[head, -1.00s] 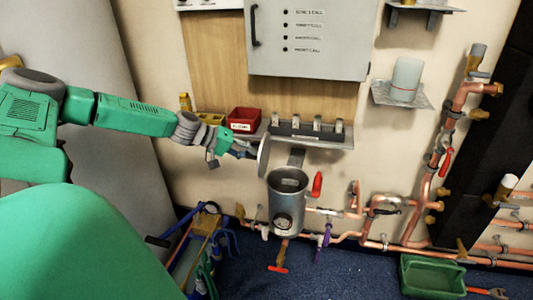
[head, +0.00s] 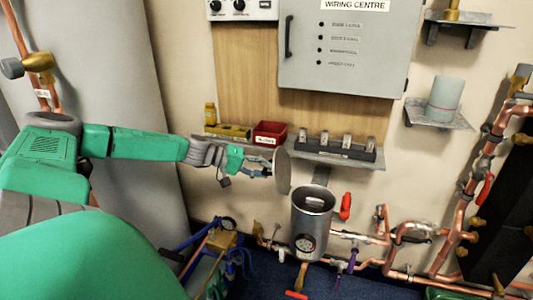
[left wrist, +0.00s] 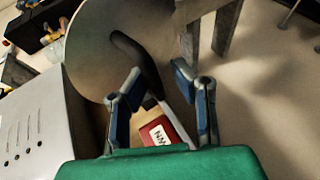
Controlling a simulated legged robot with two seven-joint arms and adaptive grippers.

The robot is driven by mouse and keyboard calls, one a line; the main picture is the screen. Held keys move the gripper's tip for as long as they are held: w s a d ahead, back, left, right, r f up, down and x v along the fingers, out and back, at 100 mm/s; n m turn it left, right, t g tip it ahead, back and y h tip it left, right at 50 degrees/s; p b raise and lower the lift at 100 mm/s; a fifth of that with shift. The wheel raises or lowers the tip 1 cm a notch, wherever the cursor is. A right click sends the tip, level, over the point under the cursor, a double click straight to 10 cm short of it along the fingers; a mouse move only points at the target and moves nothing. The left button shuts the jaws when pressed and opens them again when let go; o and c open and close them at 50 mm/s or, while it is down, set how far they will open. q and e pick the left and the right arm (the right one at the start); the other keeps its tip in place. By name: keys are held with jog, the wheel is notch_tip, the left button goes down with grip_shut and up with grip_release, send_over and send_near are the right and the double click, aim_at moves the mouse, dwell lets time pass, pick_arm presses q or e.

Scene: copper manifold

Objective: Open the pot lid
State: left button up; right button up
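The grey metal pot (head: 312,228) with a round gauge on its front hangs low on the wall; its top is uncovered. Its round lid (head: 282,172) stands on edge, almost upright, at the pot's upper left. My left gripper (head: 268,171) is at the lid's left face. In the left wrist view the lid (left wrist: 90,55) shows large, with its dark curved handle (left wrist: 137,55) between my two spread fingers (left wrist: 157,70). The fingers look apart from the handle. My right gripper is not in view.
A shelf (head: 335,154) with a red bin (head: 270,133) is above the pot. A grey wiring box (head: 335,45) is higher up. A red-handled valve (head: 346,206) and copper pipes (head: 410,232) lie close to the pot's right. A blue-framed item (head: 205,250) stands lower left.

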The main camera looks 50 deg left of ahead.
pick_arm(q)
jog(key=shift+o, duration=0.7)
jog(key=shift+s+a+f, duration=0.2)
jog(key=shift+a+f, duration=0.15)
jog(key=shift+a, duration=0.1)
jog(key=shift+w+d+r, duration=0.2)
jog(key=shift+d, duration=0.1)
jog(key=shift+s+a, duration=0.1)
jog(key=shift+s, duration=0.05)
jog(key=v, duration=0.7)
jog(key=shift+a+f, duration=0.1)
